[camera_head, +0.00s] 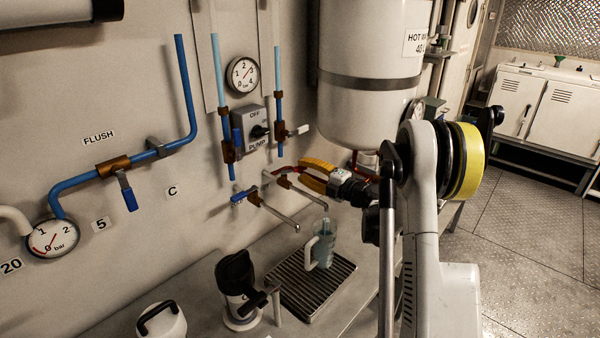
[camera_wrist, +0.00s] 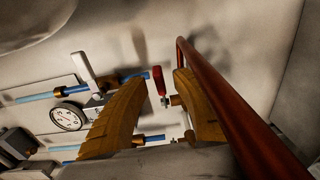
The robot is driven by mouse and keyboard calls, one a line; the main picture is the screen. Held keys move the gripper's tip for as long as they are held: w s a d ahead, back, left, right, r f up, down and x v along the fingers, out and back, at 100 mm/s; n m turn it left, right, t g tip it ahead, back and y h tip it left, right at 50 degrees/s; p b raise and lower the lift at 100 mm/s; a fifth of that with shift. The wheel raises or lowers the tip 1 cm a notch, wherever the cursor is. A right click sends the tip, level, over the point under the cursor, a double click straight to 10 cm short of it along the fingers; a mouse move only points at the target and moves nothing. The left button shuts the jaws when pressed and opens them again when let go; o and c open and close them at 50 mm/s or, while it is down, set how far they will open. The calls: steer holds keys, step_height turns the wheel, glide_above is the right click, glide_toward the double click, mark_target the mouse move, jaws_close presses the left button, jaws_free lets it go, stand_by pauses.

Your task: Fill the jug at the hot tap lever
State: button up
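The clear jug (camera_head: 322,249) with a white handle stands upright on the drip tray (camera_head: 287,292), under the end of the right tap spout (camera_head: 308,196). It looks bluish inside; whether that is water is hard to tell. The red tap lever (camera_wrist: 159,81) shows in the wrist view between the yellow-orange fingers of my gripper (camera_wrist: 162,84). The fingers stand apart, with visible gaps on both sides of the lever. In the head view my gripper (camera_head: 304,173) is at the wall taps, above and behind the jug, and hides part of the right tap.
A blue-handled tap (camera_head: 243,195) with its own spout is just left. A red pipe (camera_wrist: 235,105) runs close beside my right finger in the wrist view. The hot water tank (camera_head: 365,105) hangs above my gripper. A black-topped coffee maker (camera_head: 238,290) stands left of the tray.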

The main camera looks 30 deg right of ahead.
steer(key=shift+x, duration=0.9)
jaws_close()
steer(key=shift+w+d+n+g+y, duration=0.15)
steer(key=shift+w+n+g+y, duration=0.25)
steer(key=shift+n+y, duration=0.45)
steer(key=shift+w+n+g+y, duration=0.2)
steer(key=shift+n+g+y, duration=0.3)
steer(key=shift+y, duration=0.45)
